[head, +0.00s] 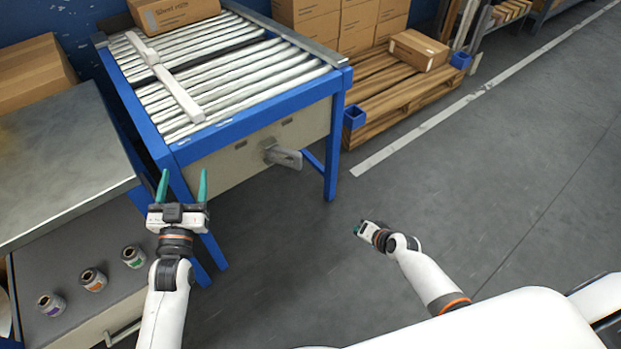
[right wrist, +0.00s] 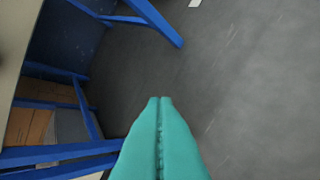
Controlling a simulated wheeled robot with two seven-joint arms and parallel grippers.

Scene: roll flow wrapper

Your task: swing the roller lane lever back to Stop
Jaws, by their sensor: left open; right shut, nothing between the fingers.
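The roller lane (head: 178,138) with its blue frame stands at the upper left in the head view. Its grey lever (head: 284,156) sticks out from the front panel (head: 225,168), its handle pointing to the right. The Stop marking is too small to read. My left gripper (head: 182,184) is open and empty, its green fingers pointing up in front of the lane's left front leg, left of the lever. My right gripper (head: 358,229) is right of and below the lever, apart from it. In the right wrist view its green fingers (right wrist: 160,100) are shut with nothing between them.
A carton (head: 172,12) sits on the lane's far end. A wooden pallet (head: 400,85) with cartons stands behind right. The floor (head: 480,190) at the right is clear.

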